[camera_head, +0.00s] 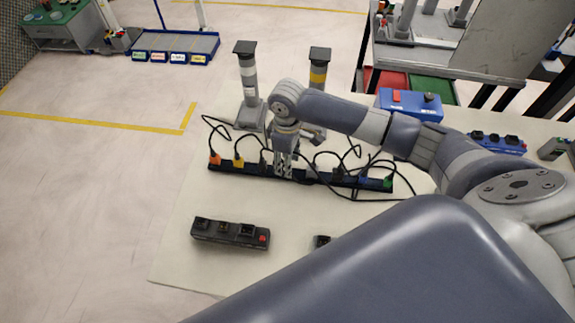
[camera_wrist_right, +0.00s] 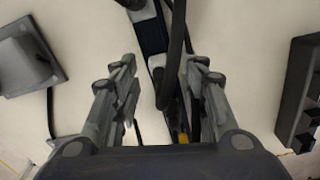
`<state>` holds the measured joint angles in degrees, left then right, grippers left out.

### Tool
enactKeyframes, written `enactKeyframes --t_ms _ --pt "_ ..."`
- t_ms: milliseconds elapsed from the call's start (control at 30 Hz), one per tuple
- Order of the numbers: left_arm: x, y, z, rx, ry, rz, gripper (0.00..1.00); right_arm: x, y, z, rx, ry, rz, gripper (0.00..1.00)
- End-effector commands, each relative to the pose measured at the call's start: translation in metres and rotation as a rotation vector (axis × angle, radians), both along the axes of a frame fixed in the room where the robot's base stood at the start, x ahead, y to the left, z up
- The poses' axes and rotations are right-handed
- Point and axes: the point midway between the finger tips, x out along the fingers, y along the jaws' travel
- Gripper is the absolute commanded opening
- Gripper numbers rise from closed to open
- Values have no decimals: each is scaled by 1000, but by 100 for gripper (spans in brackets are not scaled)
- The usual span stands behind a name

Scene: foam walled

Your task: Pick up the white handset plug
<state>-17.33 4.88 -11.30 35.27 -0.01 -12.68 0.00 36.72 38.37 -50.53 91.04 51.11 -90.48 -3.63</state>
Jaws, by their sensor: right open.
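A long black power strip (camera_head: 224,168) lies on the pale table with several coloured plugs and black cables in it. My right gripper (camera_head: 284,172) points down over the middle of the strip. In the right wrist view the gripper (camera_wrist_right: 159,66) is open. Its fingers stand on either side of the strip (camera_wrist_right: 152,36) and a thick black cable (camera_wrist_right: 177,50). I cannot clearly make out a white plug; a small pale patch shows on the strip between the fingers, partly hidden by the cable. My left gripper is not in view.
Two upright posts, one white-banded (camera_head: 248,75) and one yellow-banded (camera_head: 318,76), stand behind the strip. A black socket block (camera_head: 230,234) lies in front. A blue box (camera_head: 410,104) is at the back right. Loose cables loop around the strip.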

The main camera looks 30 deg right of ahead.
Motion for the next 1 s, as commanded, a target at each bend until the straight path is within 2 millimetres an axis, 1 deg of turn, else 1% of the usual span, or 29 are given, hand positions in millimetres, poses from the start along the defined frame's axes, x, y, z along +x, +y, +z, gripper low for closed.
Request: enactKeyframes --t_ms 33,100,200,300,467,567,600,633,667,1000 --pt "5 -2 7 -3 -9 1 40 0 -2 -5 -1 3 -1 40" --pt "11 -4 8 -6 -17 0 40 0 -2 -16 -1 1 0 40" --pt "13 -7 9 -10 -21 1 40 0 -2 -26 0 0 0 40" --pt "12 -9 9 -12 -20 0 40 0 -2 -29 0 -1 1 40" --pt "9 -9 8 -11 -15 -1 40 0 -2 -30 -1 -2 1 40" --pt "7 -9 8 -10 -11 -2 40 0 -2 -29 -1 -2 1 20" --pt "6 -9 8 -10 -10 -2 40 0 -2 -29 -1 -2 1 11" --pt "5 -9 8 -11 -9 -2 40 0 -2 -29 -1 -2 1 4" --pt "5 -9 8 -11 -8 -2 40 0 -2 -29 -1 -2 1 0" --pt "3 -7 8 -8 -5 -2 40 1 -2 -29 -1 -2 1 0"
